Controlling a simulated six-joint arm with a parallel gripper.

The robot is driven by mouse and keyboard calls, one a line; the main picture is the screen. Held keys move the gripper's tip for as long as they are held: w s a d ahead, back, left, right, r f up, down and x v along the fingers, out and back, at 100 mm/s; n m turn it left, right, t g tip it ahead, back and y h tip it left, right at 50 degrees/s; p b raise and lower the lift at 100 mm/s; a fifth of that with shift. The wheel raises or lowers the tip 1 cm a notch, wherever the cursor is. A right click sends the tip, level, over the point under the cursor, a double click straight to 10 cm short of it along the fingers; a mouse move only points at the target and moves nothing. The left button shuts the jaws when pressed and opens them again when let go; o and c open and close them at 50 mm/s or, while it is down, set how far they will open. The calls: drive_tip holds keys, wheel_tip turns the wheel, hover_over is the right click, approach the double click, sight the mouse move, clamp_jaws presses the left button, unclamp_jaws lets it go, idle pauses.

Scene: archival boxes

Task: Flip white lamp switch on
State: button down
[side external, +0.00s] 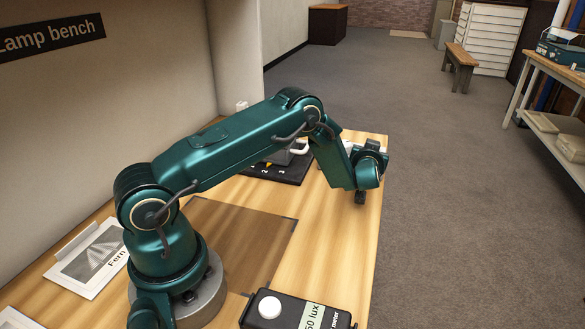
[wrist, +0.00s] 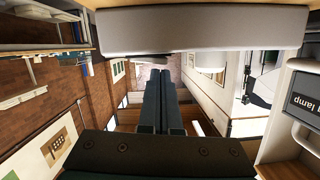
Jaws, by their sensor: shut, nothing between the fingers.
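In the side view my arm hides most of the white object behind the gripper.
A black meter box (side external: 297,313) with a white dome is at the front. A printed card (side external: 90,257) lies at left. The wooden bench top (side external: 340,235) is clear in front of the gripper.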

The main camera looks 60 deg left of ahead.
drive_tip(key=shift+f, duration=0.1)
drive_tip(key=shift+s+a+f+n, duration=0.1)
drive_tip(key=shift+a+f+n, duration=0.05)
drive_tip(key=shift+f+n, duration=0.3)
drive_tip(key=shift+r, duration=0.6)
drive_tip(key=r, duration=0.1)
drive_tip(key=s+r, duration=0.1)
drive_tip(key=r, duration=0.1)
drive_tip(key=shift+r, duration=0.15)
drive_tip(key=v, duration=0.9)
drive_tip(key=shift+s, duration=0.3)
drive_tip(key=shift+a, duration=0.1)
